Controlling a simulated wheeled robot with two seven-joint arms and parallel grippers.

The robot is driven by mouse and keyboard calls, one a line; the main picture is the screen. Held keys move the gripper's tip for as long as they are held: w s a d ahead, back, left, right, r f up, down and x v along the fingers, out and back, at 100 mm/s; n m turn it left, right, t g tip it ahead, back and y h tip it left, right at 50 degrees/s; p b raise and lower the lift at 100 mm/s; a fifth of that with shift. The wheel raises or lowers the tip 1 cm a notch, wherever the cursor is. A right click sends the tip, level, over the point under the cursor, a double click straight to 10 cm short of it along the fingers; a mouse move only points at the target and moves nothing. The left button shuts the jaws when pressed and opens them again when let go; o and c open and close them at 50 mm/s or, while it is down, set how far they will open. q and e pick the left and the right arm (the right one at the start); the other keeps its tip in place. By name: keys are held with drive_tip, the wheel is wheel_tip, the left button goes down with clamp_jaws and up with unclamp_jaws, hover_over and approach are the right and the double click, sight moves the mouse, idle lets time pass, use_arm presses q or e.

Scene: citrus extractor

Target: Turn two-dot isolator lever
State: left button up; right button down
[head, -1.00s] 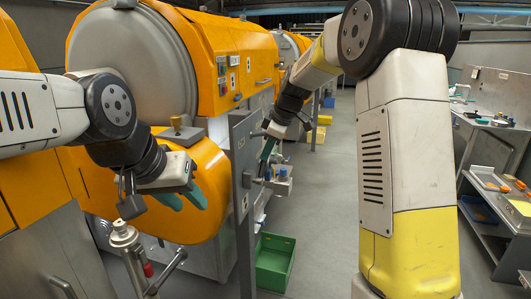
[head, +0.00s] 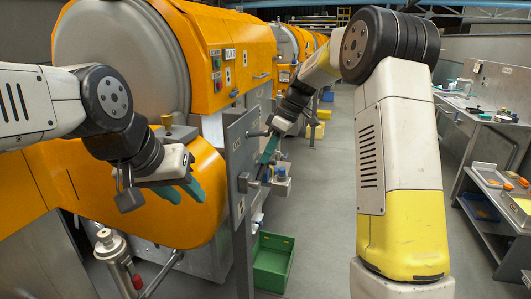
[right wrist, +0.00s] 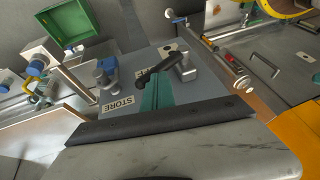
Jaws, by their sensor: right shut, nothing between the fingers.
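A grey panel (right wrist: 135,95) carries a black lever (right wrist: 155,71) on a grey block (right wrist: 186,66) in the right wrist view. A small white label (right wrist: 169,48) beside it has dark marks too small to count, so I cannot tell which lever has two dots. My right gripper (right wrist: 157,93) is shut, its teal fingertips close to the lever; contact is unclear. In the head view the right gripper (head: 268,150) is beside the upright panel (head: 238,150). My left gripper (head: 182,190) is open and empty in front of the orange machine (head: 190,215).
A blue-grey fitting (right wrist: 107,72) and a STORE label (right wrist: 119,104) sit on the panel left of the lever. A green crate (head: 272,262) stands on the floor below. A workbench (head: 490,125) is at right.

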drive_tip(key=shift+w+d+f+m+g+y, duration=0.2)
drive_tip(key=shift+w+f+g+y, duration=0.1)
drive_tip(key=shift+w+f+g, duration=0.45)
drive_tip(key=shift+w+d+f+m+g+y, duration=0.2)
drive_tip(key=shift+w+f+g+y, duration=0.15)
drive_tip(key=shift+f+g, duration=0.55)
drive_tip(key=shift+w+f, duration=0.1)
